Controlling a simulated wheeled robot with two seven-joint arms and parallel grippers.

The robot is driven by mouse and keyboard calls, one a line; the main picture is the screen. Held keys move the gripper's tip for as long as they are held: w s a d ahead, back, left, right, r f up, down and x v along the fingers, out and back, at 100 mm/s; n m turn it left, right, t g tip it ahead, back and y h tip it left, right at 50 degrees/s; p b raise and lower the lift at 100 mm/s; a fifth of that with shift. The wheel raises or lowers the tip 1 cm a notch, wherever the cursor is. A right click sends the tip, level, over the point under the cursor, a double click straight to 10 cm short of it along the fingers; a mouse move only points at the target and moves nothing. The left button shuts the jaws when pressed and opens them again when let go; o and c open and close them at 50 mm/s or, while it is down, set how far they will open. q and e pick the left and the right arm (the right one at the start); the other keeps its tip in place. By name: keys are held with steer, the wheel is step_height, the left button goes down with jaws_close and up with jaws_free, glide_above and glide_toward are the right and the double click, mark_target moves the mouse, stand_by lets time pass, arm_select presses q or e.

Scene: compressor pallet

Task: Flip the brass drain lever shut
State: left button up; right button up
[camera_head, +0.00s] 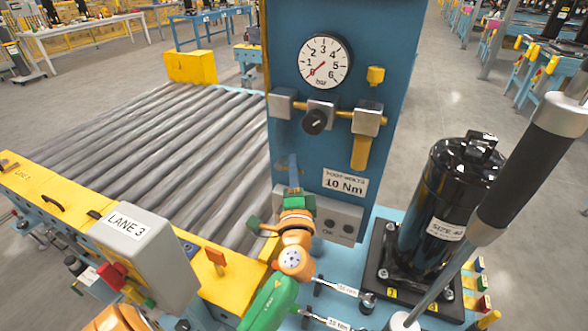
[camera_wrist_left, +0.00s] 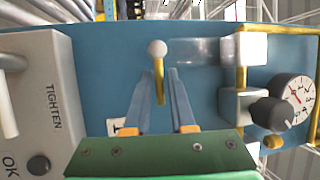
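My right gripper is out of view.
A gauge (camera_head: 325,62), a black knob (camera_head: 315,121) and a grey button box (camera_head: 327,217) are on the panel. A black compressor (camera_head: 447,203) stands to the right, with a large black-and-silver rod (camera_head: 515,177) in front. Wrenches (camera_head: 340,287) lie below. A roller conveyor (camera_head: 160,145) is at left.

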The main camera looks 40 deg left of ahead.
arm_select(q)
steer(key=shift+o, duration=0.9)
steer(key=b+v, duration=0.2)
steer(key=v, duration=0.5)
steer(key=shift+s, duration=0.1)
